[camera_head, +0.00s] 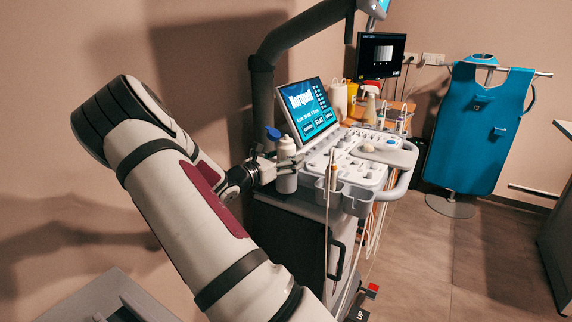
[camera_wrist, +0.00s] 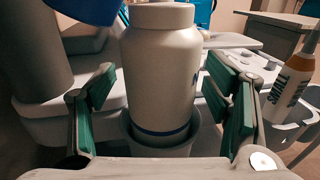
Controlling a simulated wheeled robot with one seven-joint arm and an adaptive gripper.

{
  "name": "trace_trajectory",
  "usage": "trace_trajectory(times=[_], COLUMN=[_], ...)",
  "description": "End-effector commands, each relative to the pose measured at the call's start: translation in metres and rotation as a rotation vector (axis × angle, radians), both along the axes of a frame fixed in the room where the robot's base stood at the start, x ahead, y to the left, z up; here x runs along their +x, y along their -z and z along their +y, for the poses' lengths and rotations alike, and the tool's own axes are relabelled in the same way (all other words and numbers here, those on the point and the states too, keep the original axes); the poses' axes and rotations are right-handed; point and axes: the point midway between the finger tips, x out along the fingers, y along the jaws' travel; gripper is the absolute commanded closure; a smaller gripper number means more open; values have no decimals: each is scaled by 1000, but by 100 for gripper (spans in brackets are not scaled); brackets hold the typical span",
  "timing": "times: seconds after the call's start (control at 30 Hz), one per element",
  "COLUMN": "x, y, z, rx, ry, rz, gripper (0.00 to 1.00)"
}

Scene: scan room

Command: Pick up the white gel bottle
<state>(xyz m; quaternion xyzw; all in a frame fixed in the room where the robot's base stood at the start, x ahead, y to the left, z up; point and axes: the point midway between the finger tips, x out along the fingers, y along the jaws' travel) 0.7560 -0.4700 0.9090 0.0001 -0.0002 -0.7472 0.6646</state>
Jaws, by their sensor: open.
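The white gel bottle (camera_head: 286,150) stands upright at the left side of the ultrasound cart, by the tilted touch screen. In the wrist view the bottle (camera_wrist: 160,75) fills the middle, with its base inside a round cup holder (camera_wrist: 160,148). My gripper (camera_head: 268,168) is at the bottle in the head view. In the wrist view my gripper (camera_wrist: 165,115) is open, with one green-padded finger on each side of the bottle. Gaps show between the pads and the bottle, so it is not gripped. The far side of the bottle is hidden.
The touch screen (camera_head: 308,108) and control panel (camera_head: 362,155) stand close beside the bottle. A blue-capped thing (camera_head: 273,133) is right by it.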

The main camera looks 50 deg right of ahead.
Motion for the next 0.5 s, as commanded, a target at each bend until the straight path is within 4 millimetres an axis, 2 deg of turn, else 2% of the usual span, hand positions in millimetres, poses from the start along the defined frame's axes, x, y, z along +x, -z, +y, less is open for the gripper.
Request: trace_trajectory(times=[0.03,0.07,0.3,0.5], x=[0,0,0,0], y=[0,0,0,-1], z=[0,0,0,0], rx=[0,0,0,-1], ry=[0,0,1,1], rz=[0,0,0,-1], gripper=[29,34,88,90])
